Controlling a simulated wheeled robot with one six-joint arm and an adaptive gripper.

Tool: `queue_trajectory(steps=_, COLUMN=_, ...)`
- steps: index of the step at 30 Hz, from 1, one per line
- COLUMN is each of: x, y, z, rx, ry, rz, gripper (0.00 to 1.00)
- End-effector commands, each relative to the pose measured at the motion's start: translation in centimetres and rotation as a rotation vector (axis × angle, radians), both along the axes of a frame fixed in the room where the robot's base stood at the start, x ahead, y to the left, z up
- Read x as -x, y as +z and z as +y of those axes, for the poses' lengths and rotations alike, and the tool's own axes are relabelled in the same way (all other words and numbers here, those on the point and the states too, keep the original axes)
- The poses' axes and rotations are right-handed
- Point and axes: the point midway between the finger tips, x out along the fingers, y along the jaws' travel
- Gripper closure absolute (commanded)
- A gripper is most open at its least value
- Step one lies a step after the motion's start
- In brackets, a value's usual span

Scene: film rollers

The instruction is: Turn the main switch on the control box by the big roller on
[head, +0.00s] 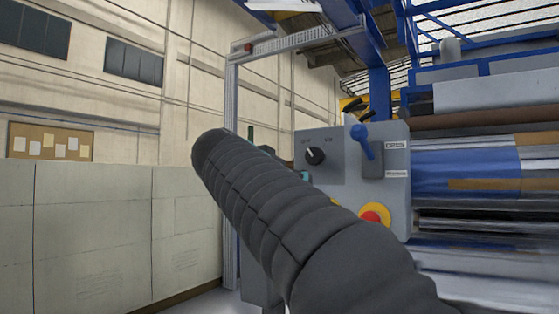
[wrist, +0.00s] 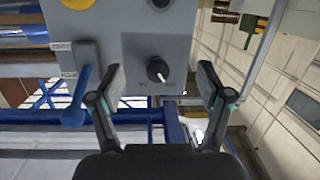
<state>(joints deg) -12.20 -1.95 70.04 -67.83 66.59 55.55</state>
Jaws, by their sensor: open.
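The grey control box (head: 340,185) stands beside the big roller (head: 465,170). A black rotary knob (head: 315,156) sits on its front, its white mark pointing up-left toward the left of two small, unreadable labels. In the upside-down wrist view, the knob (wrist: 158,70) appears between the fingers of my open, empty gripper (wrist: 160,88). Whether a finger touches it cannot be told. A blue lever (head: 361,140) on a grey block stands right of the knob, outside the fingers in the wrist view (wrist: 80,95). My arm mostly hides the gripper in the head view.
A red stop button on yellow (head: 374,215) is low on the box, near my arm. A metal frame post (head: 231,170) rises left of the box. A pale panel wall (head: 100,230) fills the left side. Blue beams run overhead.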

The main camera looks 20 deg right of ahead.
Motion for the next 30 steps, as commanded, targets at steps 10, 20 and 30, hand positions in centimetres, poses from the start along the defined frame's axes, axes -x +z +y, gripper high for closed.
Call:
queue_trajectory(steps=10, x=-1.5, y=6.4, z=0.4, rx=0.032, ry=-0.095, rz=-0.23, gripper=0.22)
queue_trajectory(steps=20, x=-4.4, y=6.5, z=-3.4, rx=0.033, ry=-0.099, rz=-0.23, gripper=0.22)
queue_trajectory(steps=30, x=-8.1, y=6.5, z=-8.2, rx=0.032, ry=-0.096, rz=-0.23, gripper=0.22)
